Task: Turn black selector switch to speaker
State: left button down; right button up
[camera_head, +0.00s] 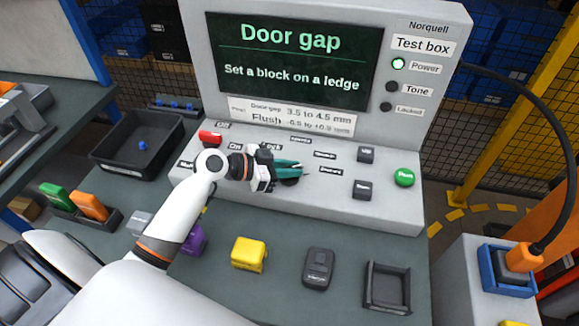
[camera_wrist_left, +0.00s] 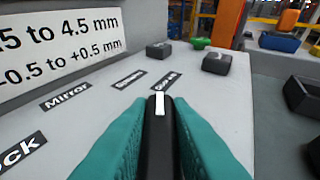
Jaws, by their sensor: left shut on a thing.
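The black selector switch (camera_wrist_left: 160,125) stands between the teal fingers of my left gripper (camera_wrist_left: 158,140) in the left wrist view. The fingers are shut on its two sides. Its white pointer line (camera_wrist_left: 160,104) points up the picture, close to the rightmost of a row of small black labels (camera_wrist_left: 165,81). The writing on that label and its left neighbour (camera_wrist_left: 129,79) is too small to read surely. In the head view my left gripper (camera_head: 289,170) is at the sloped panel of the test box (camera_head: 330,205) and mostly hides the switch. My right gripper is not in view.
A green button (camera_head: 404,177) and two dark buttons (camera_head: 366,154) sit right of the switch. A red control (camera_head: 210,136) is at left. The screen (camera_head: 295,60) reads "Door gap". A yellow block (camera_head: 249,254), a dark handheld device (camera_head: 318,268) and an empty tray (camera_head: 387,305) stand in front.

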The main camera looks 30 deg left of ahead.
pick_arm(q)
jog(key=n+t+y+p, duration=0.1)
jog(key=p, duration=0.1)
jog(key=n+y+p, duration=0.1)
jog(key=n+t+y+p, duration=0.1)
jog(key=n+y+p, duration=0.1)
jog(key=shift+r+t+p, duration=0.3)
jog(key=shift+f+n+t+y+p, duration=0.2)
jog(key=shift+n+t+y+p, duration=0.1)
jog(key=shift+n+y+p, duration=0.55)
jog(key=c, duration=1.3)
grip_release()
jog(key=b+v, duration=0.1)
jog(key=v, duration=1.1)
jog(key=shift+f, duration=0.1)
